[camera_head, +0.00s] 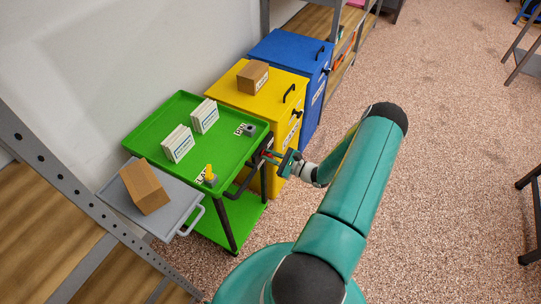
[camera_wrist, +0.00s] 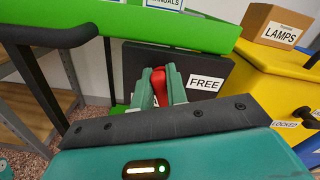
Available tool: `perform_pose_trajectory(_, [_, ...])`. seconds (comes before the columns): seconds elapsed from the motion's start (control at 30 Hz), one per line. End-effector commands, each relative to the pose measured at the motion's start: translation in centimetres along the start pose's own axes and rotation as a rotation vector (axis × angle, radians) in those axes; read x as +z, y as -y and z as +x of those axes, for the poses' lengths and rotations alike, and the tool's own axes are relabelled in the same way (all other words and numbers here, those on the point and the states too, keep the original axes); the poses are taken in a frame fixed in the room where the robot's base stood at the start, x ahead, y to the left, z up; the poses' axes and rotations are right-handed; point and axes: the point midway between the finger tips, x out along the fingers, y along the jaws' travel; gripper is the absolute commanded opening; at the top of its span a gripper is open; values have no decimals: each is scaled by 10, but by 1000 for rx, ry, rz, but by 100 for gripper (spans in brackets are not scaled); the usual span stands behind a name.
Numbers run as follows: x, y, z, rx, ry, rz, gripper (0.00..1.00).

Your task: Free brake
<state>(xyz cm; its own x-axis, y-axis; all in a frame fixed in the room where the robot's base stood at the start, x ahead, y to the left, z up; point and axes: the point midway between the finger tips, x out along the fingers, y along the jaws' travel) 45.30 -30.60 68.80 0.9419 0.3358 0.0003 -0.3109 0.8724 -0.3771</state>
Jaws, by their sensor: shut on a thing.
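The green cart (camera_head: 160,108) stands against the wall in the head view. On its side is a dark panel (camera_wrist: 134,58) with a white "FREE" label (camera_wrist: 206,83). In front of the panel, left of the label in the wrist view, is the red brake handle (camera_wrist: 159,84). My gripper (camera_head: 283,160) is at the cart's right side, just below the tray edge. In the wrist view its two teal fingers are shut on the red handle, one on each side. The fingers hide part of the handle, and its pivot cannot be seen.
A black push handle (camera_wrist: 44,38) is close on the left in the wrist view. The yellow cabinet (camera_head: 238,92), with a cardboard box (camera_head: 252,77) on top, and the blue cabinet (camera_head: 284,50) stand beyond the cart. A grey trolley (camera_head: 177,192) is nearer.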

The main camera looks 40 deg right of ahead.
Motion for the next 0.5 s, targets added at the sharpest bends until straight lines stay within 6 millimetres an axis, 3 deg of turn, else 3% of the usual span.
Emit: perform_pose_trajectory(0.5, [-2, -7, 0, 0, -1, -490, 0])
